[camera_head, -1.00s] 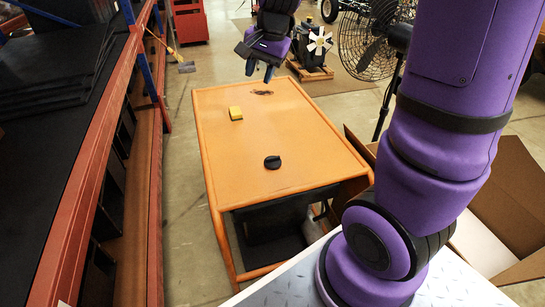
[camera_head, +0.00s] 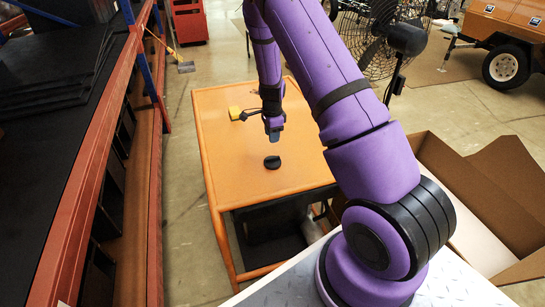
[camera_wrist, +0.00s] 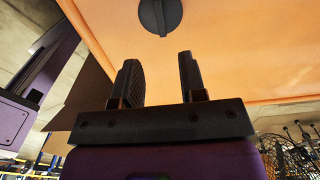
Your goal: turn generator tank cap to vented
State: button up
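The black round cap (camera_head: 272,162) lies on the orange table top (camera_head: 225,165), near its front edge. In the wrist view the cap (camera_wrist: 160,14) shows a raised grip bar across its middle and lies beyond the fingertips. My gripper (camera_head: 274,136) is just behind the cap in the head view, above the table and apart from the cap. In the wrist view my gripper (camera_wrist: 160,75) has its two black fingers spread with nothing between them. Any vented marking on the cap is too small to make out.
A yellow block (camera_head: 236,113) sits on the table to the left of my arm. An open cardboard box (camera_head: 470,200) stands to the right. A shelf rack (camera_head: 100,170) runs along the left. A black fan (camera_head: 372,45) stands behind my arm. The table's left half is mostly clear.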

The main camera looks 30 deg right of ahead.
aim_at(273, 157)
notch_tip(273, 157, down, 11)
jog(key=shift+f, duration=0.15)
dwell(0.4)
jog(key=shift+d, duration=0.1)
grip_shut()
